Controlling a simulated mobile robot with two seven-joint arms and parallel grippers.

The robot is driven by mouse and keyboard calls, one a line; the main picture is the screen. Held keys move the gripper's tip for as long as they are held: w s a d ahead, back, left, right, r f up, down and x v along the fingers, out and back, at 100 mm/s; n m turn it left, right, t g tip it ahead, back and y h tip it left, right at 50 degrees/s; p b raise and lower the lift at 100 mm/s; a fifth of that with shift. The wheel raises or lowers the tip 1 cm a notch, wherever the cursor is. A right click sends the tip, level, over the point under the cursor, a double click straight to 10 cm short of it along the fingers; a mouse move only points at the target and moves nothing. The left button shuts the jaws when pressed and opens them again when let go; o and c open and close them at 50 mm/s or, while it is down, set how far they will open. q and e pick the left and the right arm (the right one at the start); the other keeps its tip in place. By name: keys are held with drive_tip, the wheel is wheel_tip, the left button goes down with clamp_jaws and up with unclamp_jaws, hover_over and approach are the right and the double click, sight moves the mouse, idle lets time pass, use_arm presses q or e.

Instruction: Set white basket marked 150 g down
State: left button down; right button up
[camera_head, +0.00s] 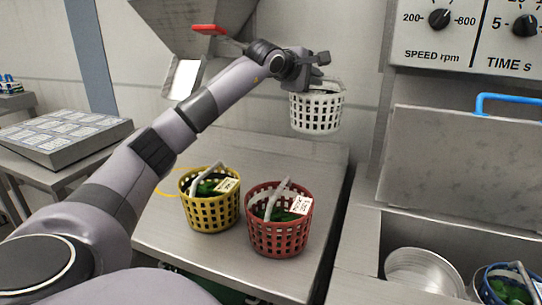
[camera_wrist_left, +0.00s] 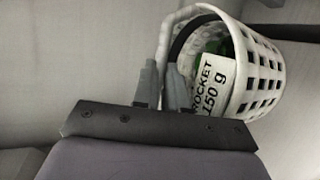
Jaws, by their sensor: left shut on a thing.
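The white basket (camera_head: 317,113) hangs in the air over the back right part of the steel table. My left gripper (camera_head: 303,84) is shut on its handle at the rim's upper left. In the left wrist view the basket (camera_wrist_left: 262,78) is tilted in the picture, and its label (camera_wrist_left: 211,88) reads "ROCKET 150 g". Some green leaves show inside it. The fingers of my left gripper (camera_wrist_left: 163,82) are at the handle. The basket's base is clear of the table (camera_head: 285,155). My right gripper is not in view.
A yellow basket (camera_head: 211,213) and a red basket (camera_head: 277,237), both with greens and labels, stand at the table's front. The tabletop behind them is bare. At right are a raised lid (camera_head: 455,160), a metal drum (camera_head: 420,268) and a blue basket (camera_head: 492,290).

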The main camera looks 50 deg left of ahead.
sight(311, 124)
use_arm(q)
wheel_tip(311, 124, down, 12)
drive_tip(key=shift+f+b, duration=0.25)
drive_tip(key=shift+b, duration=0.55)
wheel_tip(311, 124, down, 6)
drive_tip(key=shift+r+b, duration=0.25)
drive_tip(key=shift+b, duration=0.1)
drive_tip(key=shift+f, duration=0.2)
drive_tip(key=c, duration=1.2)
unclamp_jaws()
drive_tip(key=shift+s+r, duration=0.1)
drive_tip(key=shift+r, duration=0.05)
